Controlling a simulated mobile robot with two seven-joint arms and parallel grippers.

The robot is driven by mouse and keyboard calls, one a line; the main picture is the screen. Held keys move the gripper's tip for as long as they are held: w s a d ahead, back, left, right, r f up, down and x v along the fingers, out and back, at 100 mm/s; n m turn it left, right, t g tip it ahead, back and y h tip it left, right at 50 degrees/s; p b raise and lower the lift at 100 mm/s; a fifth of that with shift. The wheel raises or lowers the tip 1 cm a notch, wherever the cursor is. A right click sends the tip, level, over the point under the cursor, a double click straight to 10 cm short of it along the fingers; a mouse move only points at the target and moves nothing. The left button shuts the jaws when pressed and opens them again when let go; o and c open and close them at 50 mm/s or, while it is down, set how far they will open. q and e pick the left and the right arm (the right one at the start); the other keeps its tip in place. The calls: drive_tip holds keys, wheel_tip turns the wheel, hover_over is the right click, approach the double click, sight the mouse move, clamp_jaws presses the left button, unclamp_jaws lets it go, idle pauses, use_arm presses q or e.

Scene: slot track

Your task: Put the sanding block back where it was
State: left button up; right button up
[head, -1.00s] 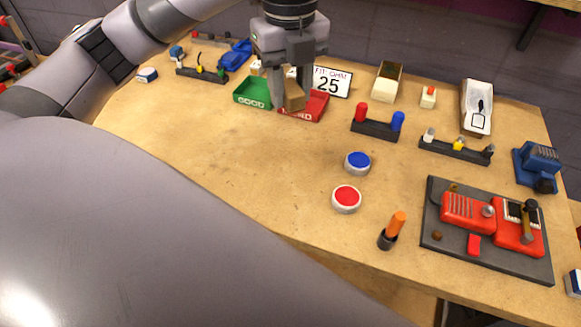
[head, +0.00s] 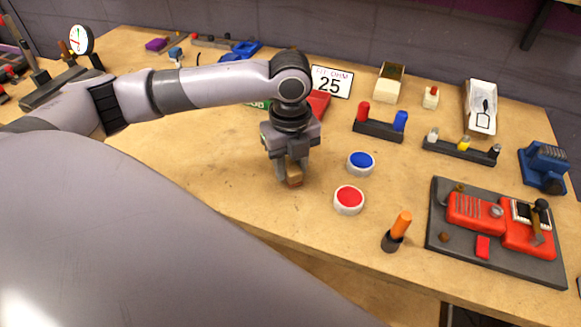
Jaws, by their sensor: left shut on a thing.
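The sanding block (head: 294,177) is a small tan-brown block between the fingers of my left gripper (head: 291,172) in the head view. The gripper is shut on it and points down, at or just above the bare wood left of the two round buttons. I cannot tell whether the block touches the table. The fingers hide part of it. My right gripper is not in view.
A red button (head: 349,198) and a blue button (head: 361,163) stand just right of the gripper. The red tray (head: 318,104) is partly behind my arm. An orange-handled tool (head: 400,226) stands near the front edge. Bare table (head: 215,160) lies to the left.

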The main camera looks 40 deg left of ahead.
sight(291, 164)
use_arm(q)
drive_tip(key=shift+f, duration=0.55)
drive_tip(key=o, duration=1)
wheel_tip(291, 164, up, 12)
drive_tip(key=p, duration=0.1)
